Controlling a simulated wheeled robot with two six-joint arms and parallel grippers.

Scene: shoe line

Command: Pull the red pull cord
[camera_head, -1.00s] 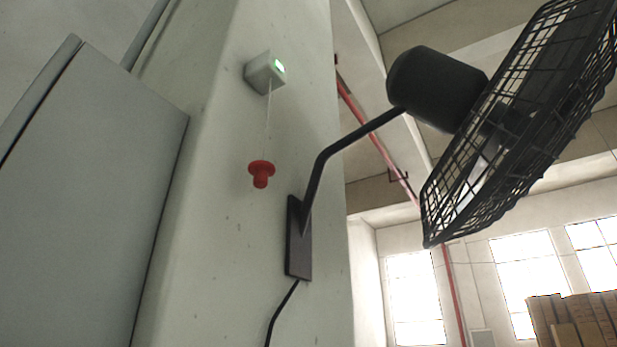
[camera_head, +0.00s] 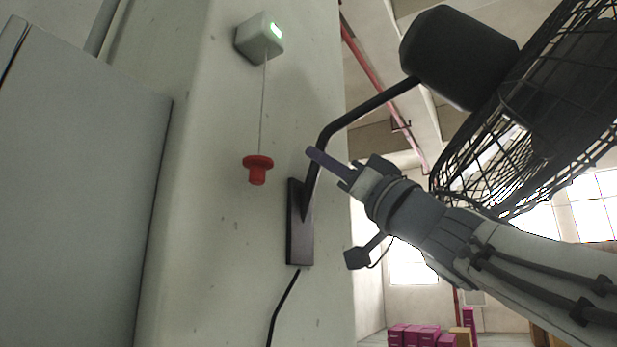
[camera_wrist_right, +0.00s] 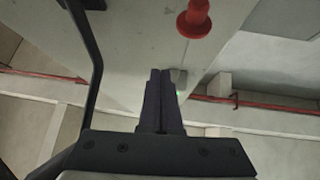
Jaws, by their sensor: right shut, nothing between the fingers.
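The red pull cord's handle (camera_head: 258,169) hangs on a thin pale cord (camera_head: 263,105) from a small white box (camera_head: 259,38) with a green light on the pillar. My right gripper (camera_head: 313,153) is to the right of the handle, apart from it, its fingers shut and empty and pointing up and left. In the right wrist view the shut fingers (camera_wrist_right: 159,92) point away from the camera, and the red handle (camera_wrist_right: 194,20) is beyond them at the upper right. The box (camera_wrist_right: 178,78) shows partly behind the fingertips. My left gripper is not in view.
A black wall fan (camera_head: 460,55) on a bent arm (camera_head: 365,108) is fixed to the pillar by a dark plate (camera_head: 299,225), close to my right gripper. A grey cabinet (camera_head: 75,190) stands at the left. The pillar face left of the handle is clear.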

